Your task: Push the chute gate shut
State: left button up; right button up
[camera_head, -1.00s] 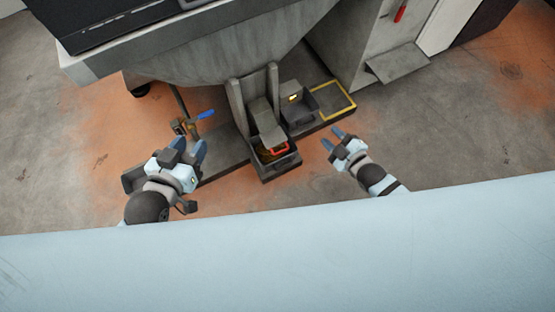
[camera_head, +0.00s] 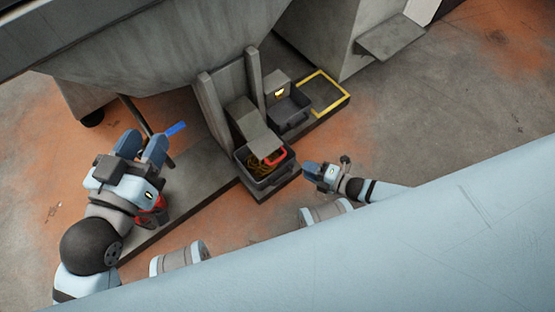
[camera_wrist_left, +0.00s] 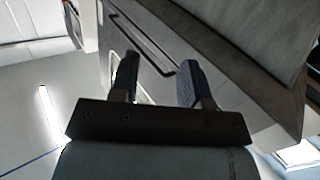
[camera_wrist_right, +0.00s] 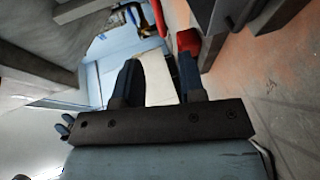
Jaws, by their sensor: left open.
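Under the grey hopper, a sloping grey chute (camera_head: 257,132) runs down between two upright posts, its lower end over a dark bin (camera_head: 262,180). I cannot tell which part is the gate or how far it stands open. A blue-ended lever (camera_head: 176,128) sits left of the posts, partly hidden by my left gripper. My left gripper (camera_head: 143,146) is open and empty, just left of the blue lever, with no clear contact. The left wrist view shows its fingers (camera_wrist_left: 158,82) apart. My right gripper (camera_head: 311,168) is right of the bin; its fingers (camera_wrist_right: 158,80) are apart.
The grey hopper (camera_head: 150,60) overhangs the back. A red handle (camera_head: 275,156) shows at the bin. A second dark bin (camera_head: 291,108) and a yellow-outlined square (camera_head: 325,92) lie behind right. A grey shelf (camera_head: 391,38) juts out at the back right. The floor at right is clear.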

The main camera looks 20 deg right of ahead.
aim_at(280, 158)
jog(key=b+x, duration=0.4)
jog(key=x, duration=0.7)
jog(key=shift+w+a, duration=0.1)
pick_arm(q)
jog(key=m, duration=0.1)
jog(key=w+a+m+t, duration=0.1)
jog(key=w+m+h, duration=0.1)
jog(key=shift+a+r, duration=0.2)
jog(key=shift+r, duration=0.05)
pick_arm(e)
grip_shut()
